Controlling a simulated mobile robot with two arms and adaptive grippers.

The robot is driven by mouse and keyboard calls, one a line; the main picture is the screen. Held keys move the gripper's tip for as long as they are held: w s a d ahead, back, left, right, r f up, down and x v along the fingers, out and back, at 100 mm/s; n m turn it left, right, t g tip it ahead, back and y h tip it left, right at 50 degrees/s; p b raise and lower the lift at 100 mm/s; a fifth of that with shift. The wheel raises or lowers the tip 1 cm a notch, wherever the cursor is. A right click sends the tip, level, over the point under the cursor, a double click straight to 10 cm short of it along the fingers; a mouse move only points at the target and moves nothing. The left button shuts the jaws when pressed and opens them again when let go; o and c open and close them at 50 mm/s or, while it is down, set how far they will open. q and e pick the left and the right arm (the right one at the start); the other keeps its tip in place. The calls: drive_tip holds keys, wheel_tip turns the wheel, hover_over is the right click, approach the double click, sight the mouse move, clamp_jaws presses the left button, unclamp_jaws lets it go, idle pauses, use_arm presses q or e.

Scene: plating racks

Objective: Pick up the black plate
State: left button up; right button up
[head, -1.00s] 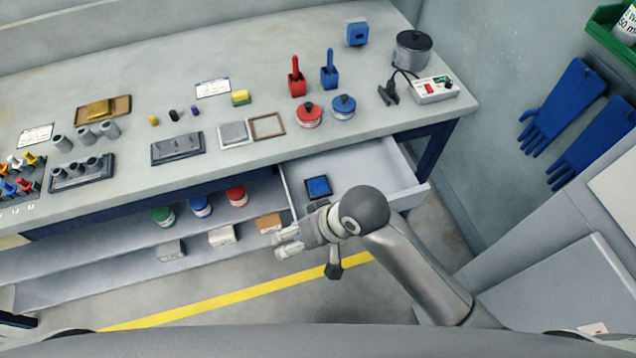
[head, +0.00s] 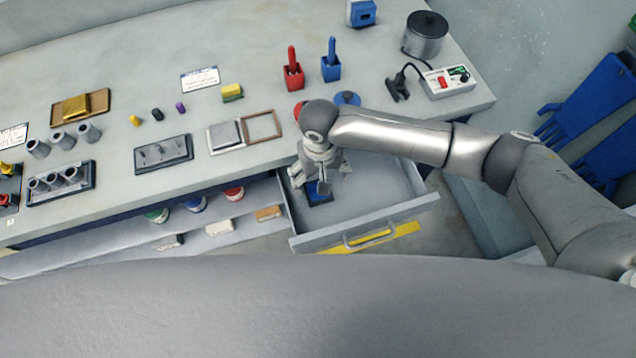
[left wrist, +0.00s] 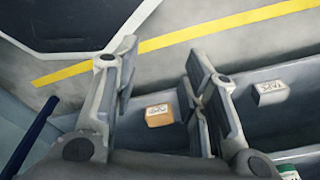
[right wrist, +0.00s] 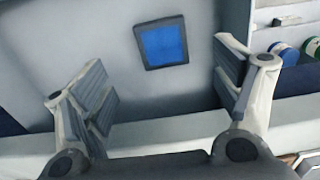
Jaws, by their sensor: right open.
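A small square plate (head: 320,197) with a black rim and a blue face lies flat in the open drawer. In the head view my right gripper hangs over it and partly hides it. The plate shows whole in the right wrist view (right wrist: 163,43), ahead of and between the fingers. My right gripper (right wrist: 162,78) is open and empty, apart from the plate. My left gripper (left wrist: 165,78) is open and empty in its wrist view, above the floor and lower shelf; it is outside the head view.
The open drawer (head: 365,225) has raised walls around the plate and a front handle. The bench top (head: 130,90) above carries several trays, blocks, pots and a wired box (head: 447,81). A lower shelf (head: 215,240) holds jars and small boxes.

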drive_tip(key=shift+s+f, duration=0.2)
drive_tip(key=shift+f, duration=0.85)
use_arm(q)
drive_tip(key=s+g, duration=0.1)
drive_tip(key=s, duration=0.5)
use_arm(e)
drive_tip(key=shift+w+f, duration=0.15)
drive_tip(key=shift+f, duration=0.15)
drive_tip(key=f, duration=0.2)
drive_tip(key=f+p, duration=0.1)
drive_tip(key=f, duration=0.1)
drive_tip(key=shift+w+a+f, duration=0.15)
drive_tip(key=shift+w+a, duration=0.05)
drive_tip(key=shift+f, duration=0.45)
drive_tip(key=shift+c, duration=0.4)
drive_tip(key=c, duration=0.5)
use_arm(q)
drive_tip(key=w, duration=0.1)
drive_tip(key=w+r, duration=0.1)
drive_tip(key=w, duration=0.1)
drive_tip(key=shift+w+r+t, duration=0.15)
drive_tip(key=shift+w+t, duration=0.15)
use_arm(e)
drive_tip(key=shift+w, duration=0.1)
drive_tip(key=c, duration=1)
